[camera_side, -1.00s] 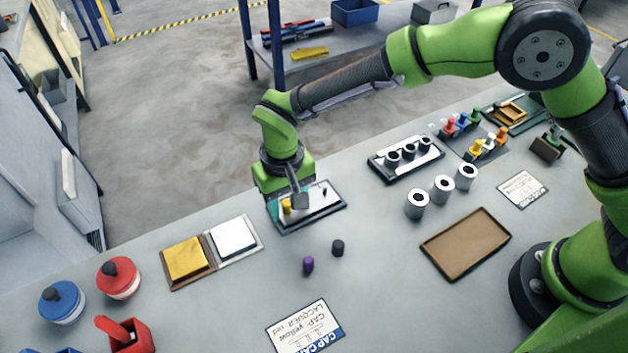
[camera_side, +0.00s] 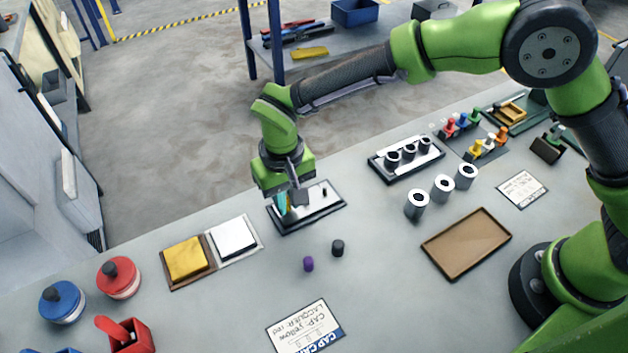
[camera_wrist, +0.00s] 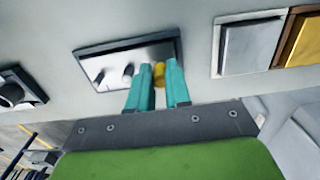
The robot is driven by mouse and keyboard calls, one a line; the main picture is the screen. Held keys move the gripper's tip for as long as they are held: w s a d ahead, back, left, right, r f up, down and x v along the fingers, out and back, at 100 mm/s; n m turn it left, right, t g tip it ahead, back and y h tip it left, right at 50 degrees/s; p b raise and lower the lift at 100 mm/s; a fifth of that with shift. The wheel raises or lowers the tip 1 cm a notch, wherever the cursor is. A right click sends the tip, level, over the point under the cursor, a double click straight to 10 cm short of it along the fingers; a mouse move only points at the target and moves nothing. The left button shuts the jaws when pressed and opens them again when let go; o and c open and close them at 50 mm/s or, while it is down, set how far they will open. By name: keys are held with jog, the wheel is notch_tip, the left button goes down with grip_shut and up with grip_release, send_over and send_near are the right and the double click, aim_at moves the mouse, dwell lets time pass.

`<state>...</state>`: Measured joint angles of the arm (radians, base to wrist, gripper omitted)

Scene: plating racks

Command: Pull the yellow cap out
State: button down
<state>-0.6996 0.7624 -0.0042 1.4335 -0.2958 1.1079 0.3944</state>
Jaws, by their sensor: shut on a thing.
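The yellow cap (camera_wrist: 159,74) shows between the two teal fingers of my gripper (camera_wrist: 160,84) in the wrist view. My gripper (camera_side: 286,207) is shut on it; in the side view only a sliver of yellow shows by the fingers. The gripper points down over the left end of a small rack (camera_side: 329,206) with a white top and dark rim. The rack also shows in the wrist view (camera_wrist: 93,65), with small pegs on its top. The cap's lower end is hidden, so I cannot tell whether it is clear of the rack.
A purple cap (camera_side: 308,264) and a dark cap (camera_side: 338,248) stand in front of the rack. A gold pad (camera_side: 185,258) and a white pad (camera_side: 233,237) lie left. White cylinders (camera_side: 417,204) and a brown tray (camera_side: 467,245) are right.

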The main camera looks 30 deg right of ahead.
aim_at(287, 200)
jog(key=shift+r, duration=2.1)
